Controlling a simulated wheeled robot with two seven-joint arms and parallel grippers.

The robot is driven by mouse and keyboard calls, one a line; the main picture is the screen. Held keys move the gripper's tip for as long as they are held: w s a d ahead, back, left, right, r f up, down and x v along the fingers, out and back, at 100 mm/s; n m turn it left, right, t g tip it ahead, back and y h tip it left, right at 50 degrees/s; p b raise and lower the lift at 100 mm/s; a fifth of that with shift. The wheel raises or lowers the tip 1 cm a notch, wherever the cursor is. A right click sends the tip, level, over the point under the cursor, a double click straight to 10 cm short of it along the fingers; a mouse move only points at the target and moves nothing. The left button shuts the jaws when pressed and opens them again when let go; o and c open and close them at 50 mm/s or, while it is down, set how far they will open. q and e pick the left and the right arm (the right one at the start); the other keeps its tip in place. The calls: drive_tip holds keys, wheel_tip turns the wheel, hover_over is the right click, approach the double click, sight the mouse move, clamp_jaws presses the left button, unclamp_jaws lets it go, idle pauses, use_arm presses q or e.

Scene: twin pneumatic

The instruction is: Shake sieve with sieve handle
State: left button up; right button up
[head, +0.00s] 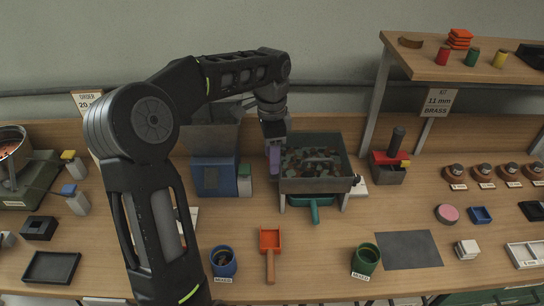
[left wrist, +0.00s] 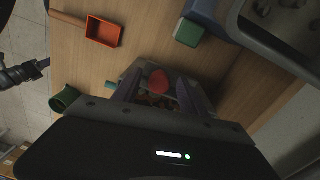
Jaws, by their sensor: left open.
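The sieve (head: 342,184) is a grey box holding dark, mixed pieces, standing on a frame above a teal tray (head: 314,207). A grey bar crosses its middle; I cannot tell whether this is the sieve handle. My left gripper (head: 273,158), with purple fingers, is open at the sieve's left edge; contact cannot be told. In the left wrist view, the open fingers (left wrist: 158,97) frame brown pieces and a red rounded thing (left wrist: 159,82). A dark jointed arm part of mine at the left edge seems to end in my right gripper (left wrist: 40,67), too small to read.
A blue box (head: 214,176) and a green-topped block (head: 244,180) stand left of the sieve. An orange scoop (head: 270,241), a blue cup (head: 223,262) and a green cup (head: 366,259) are in front. A red-topped device (head: 389,167) stands right. A shelf (head: 460,68) overhangs the back right.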

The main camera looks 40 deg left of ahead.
use_arm(q)
clamp_jaws()
idle(0.6)
idle(0.9)
